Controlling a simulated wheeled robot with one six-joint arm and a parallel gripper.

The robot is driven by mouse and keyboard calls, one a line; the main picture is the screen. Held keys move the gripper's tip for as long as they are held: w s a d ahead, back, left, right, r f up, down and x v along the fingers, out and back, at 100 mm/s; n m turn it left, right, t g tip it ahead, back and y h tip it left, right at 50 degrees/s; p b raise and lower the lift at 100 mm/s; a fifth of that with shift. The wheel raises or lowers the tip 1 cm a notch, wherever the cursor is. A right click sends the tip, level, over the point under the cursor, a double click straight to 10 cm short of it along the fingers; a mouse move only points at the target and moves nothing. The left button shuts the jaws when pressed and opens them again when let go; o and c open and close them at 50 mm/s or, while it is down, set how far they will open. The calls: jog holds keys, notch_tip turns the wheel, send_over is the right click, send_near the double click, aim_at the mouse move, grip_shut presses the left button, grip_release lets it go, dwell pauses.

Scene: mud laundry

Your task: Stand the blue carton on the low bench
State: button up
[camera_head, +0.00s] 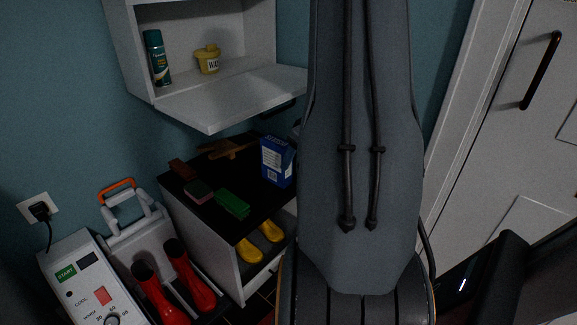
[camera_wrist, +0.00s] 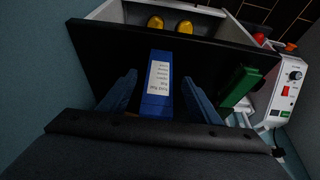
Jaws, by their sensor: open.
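The blue carton (camera_head: 277,165) looks upright on the black top of the low bench (camera_head: 217,166), near its right side in the head view. Its white label faces my wrist camera, and the carton (camera_wrist: 158,100) lies between my two fingers in the wrist view. My gripper (camera_wrist: 159,80) is open, with a finger on each side of the carton and a visible gap to each. In the head view my arm hides the gripper and the space right of the carton.
A green block (camera_head: 232,204), a pink-topped sponge (camera_head: 199,190), a brown block (camera_head: 183,170) and a wooden brush (camera_head: 228,149) share the top. Yellow shoes (camera_head: 260,241) sit below. An open wall cabinet (camera_head: 215,100) hangs above. Red boots (camera_head: 177,283) stand left.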

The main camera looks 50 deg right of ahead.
jog(key=shift+p+v, duration=0.35)
jog(key=shift+v, duration=1.85)
jog(key=shift+s, duration=0.1)
